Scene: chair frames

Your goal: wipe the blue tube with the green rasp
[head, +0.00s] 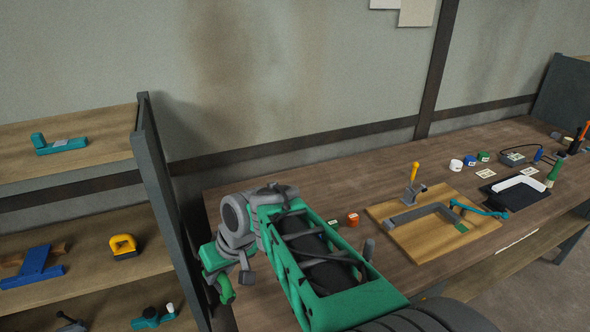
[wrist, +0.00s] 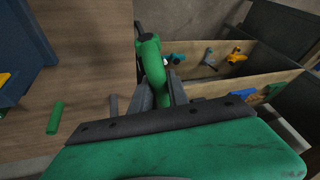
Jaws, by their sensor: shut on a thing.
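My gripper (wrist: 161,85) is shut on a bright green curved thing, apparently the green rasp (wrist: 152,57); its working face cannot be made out. No blue tube can be identified for sure. A bent teal-blue piece (head: 480,208) lies across the right side of the wooden board (head: 410,250), far from my gripper. A small blue piece (head: 538,154) stands farther back on the table.
A shelf unit (head: 75,135) stands at the left, its dark side panel (head: 160,190) close to my gripper. A black tray (head: 515,190) and small pots are on the table (head: 360,180).

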